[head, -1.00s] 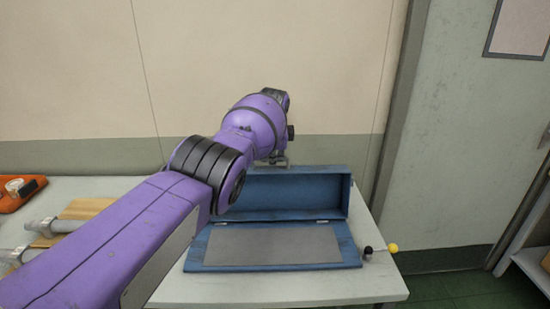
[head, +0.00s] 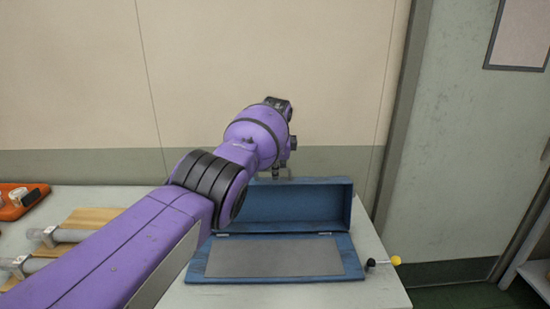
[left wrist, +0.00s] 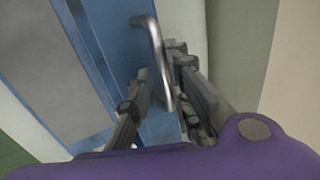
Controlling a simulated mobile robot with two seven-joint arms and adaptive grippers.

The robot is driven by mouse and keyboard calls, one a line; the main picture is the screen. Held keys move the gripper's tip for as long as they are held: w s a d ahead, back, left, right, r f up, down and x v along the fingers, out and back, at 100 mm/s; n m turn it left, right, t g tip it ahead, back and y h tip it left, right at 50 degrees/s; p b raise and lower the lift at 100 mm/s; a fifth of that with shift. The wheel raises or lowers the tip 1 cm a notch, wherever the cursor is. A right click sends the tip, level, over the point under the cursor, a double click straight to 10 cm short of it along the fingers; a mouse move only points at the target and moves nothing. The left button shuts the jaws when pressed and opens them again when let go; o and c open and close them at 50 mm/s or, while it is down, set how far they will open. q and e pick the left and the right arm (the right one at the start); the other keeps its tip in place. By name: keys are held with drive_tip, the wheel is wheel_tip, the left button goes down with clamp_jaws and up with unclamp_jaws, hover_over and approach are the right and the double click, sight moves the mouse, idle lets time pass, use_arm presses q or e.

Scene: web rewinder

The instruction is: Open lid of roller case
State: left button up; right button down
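The blue roller case stands open on the table in the head view. Its flat base (head: 206,267) lies in front, with a grey sheet on it. Its deep lid (head: 290,205) stands up at the back, hollow side facing me, hinged along its lower edge. My left gripper (left wrist: 160,75) is behind the lid's top edge, largely hidden in the head view by my purple arm. In the left wrist view its fingers are apart, on either side of a bent metal handle (left wrist: 153,42) beside a blue surface. Contact is unclear. My right gripper is in neither view.
The pale table (head: 375,292) has several grey rollers (head: 65,235), a wooden board (head: 95,216) and an orange tray (head: 22,203) at left. A rod with a yellow ball (head: 396,260) sticks out right of the case. A wall is close behind; a door is at right.

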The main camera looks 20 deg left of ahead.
use_arm(q)
drive_tip(key=v, duration=1.2)
drive_tip(key=shift+w+f, duration=0.1)
